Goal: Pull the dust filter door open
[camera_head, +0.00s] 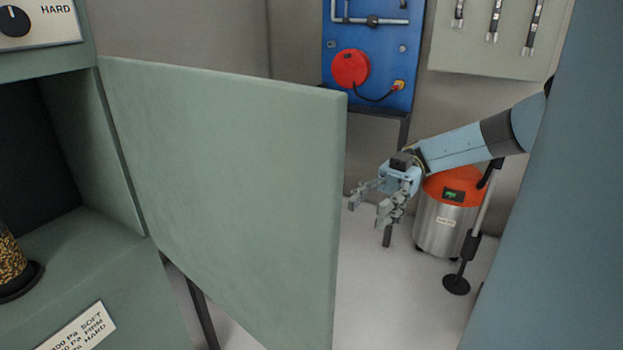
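A pale green door panel (225,185) stands swung out from the green cabinet (95,225) at the left, its left edge along the cabinet opening. The dark compartment (40,150) behind the opening shows. No handle shows on the face of the door turned to me, and no label on it reads dust filter. My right gripper (370,221) is beyond the door's free edge, to its right. Its fingers are spread and empty, and it appears apart from the door. My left gripper is out of view.
A steel canister vacuum with an orange top (446,215) stands on the floor behind my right gripper. A blue panel with a red disc (350,68) is at the back wall. A grain-filled container (12,262) sits in the compartment. Pale floor (385,300) right of the door is clear.

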